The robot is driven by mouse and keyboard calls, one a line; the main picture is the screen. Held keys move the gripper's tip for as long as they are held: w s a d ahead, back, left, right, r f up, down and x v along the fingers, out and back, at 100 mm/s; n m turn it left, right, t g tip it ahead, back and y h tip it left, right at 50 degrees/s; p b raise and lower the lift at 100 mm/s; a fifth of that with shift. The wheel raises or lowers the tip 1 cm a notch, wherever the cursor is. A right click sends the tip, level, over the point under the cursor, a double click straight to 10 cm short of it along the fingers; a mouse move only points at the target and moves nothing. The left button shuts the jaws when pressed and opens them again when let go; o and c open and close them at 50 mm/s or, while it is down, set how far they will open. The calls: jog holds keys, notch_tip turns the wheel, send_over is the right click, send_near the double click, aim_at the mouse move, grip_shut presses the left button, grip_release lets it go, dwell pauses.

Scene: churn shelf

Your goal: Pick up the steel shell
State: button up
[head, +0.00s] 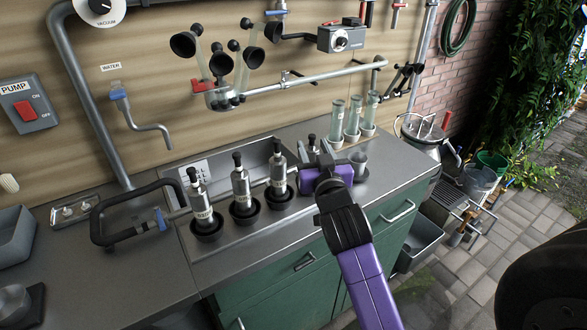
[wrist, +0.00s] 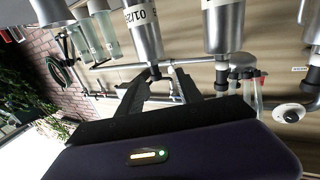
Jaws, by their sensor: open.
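Three steel shells, the left (head: 201,202), middle (head: 241,185) and right (head: 278,175), stand upright in black cups along the counter. Each has a pale label and a black top knob. A further steel shell (head: 311,145) shows partly behind my gripper (head: 321,158); its lower part is hidden. In the wrist view, which appears upside down, a labelled steel shell (wrist: 138,30) has its black tip near my gripper (wrist: 157,82). The dark fingers are spread apart, with nothing visibly clamped between them. Another steel shell (wrist: 220,28) is beside it.
A small metal cup (head: 358,165) stands right of my gripper, and glass tubes (head: 353,117) stand behind it. A sink (head: 225,165) lies behind the shells. A pipe (head: 320,78) runs along the wall. A black-handled frame (head: 125,225) is at left. Front counter is clear.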

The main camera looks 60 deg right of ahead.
jog(key=shift+s, duration=0.1)
jog(key=shift+x, duration=1.2)
jog(key=shift+f+p+x, duration=0.15)
jog(key=shift+p+x, duration=0.3)
jog(key=shift+x, duration=0.9)
jog(key=shift+f+p+x, duration=0.1)
jog(key=shift+p+x, duration=0.3)
jog(key=shift+x, duration=0.95)
jog(key=shift+s+d, duration=0.1)
jog(key=shift+s, duration=0.1)
grip_shut()
